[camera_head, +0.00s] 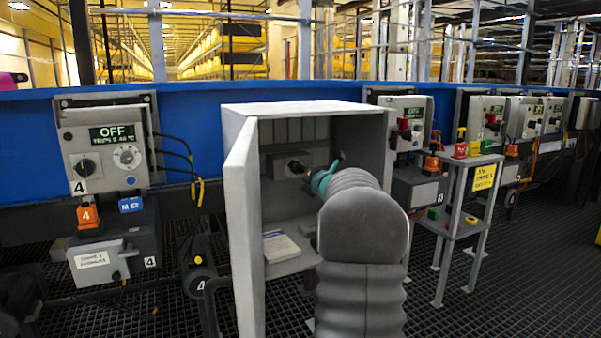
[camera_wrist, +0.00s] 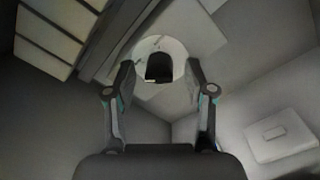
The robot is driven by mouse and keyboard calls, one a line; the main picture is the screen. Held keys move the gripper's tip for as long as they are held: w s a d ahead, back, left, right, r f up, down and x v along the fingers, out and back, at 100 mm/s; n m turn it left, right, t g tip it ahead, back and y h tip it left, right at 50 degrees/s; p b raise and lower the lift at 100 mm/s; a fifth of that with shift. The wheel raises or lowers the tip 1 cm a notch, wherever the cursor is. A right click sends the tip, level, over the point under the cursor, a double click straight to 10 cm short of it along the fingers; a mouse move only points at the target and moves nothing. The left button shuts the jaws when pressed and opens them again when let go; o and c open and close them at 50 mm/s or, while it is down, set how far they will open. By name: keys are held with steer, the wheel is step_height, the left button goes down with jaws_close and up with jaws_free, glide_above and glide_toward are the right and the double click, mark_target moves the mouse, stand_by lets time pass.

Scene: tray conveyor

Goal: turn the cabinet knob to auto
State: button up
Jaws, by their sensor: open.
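The grey cabinet (camera_head: 240,200) stands in the middle of the head view with its door open toward me on the left. Inside, the black knob (camera_head: 296,168) sits on a grey box on the back wall. In the wrist view the knob (camera_wrist: 159,67) shows in front of a round pale dial (camera_wrist: 178,48), between and beyond my fingertips. My gripper (camera_wrist: 158,78) is open, one finger on each side of the knob in the picture. I cannot tell whether the fingers touch it. In the head view my arm reaches into the cabinet and hides its right part. The dial's lettering is not legible.
A small pale box or booklet (camera_head: 281,247) lies low inside the cabinet. Left of it is a control panel (camera_head: 105,145) reading OFF, with hanging cables. A small stand (camera_head: 466,200) with buttons is at the right. The cabinet walls are close around my arm.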

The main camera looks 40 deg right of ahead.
jaws_close()
steer(key=shift+m, duration=0.3)
steer(key=shift+a+f+m+t+h+p, duration=0.2)
steer(key=shift+m+p, duration=0.75)
steer(key=shift+m, duration=3.55)
steer(key=shift+d+f+m+t+h+p, duration=0.2)
steer(key=shift+m+p, duration=0.75)
steer(key=shift+m, duration=3.55)
steer(key=shift+a+r+h, duration=0.1)
steer(key=shift+h, duration=0.2)
jaws_free()
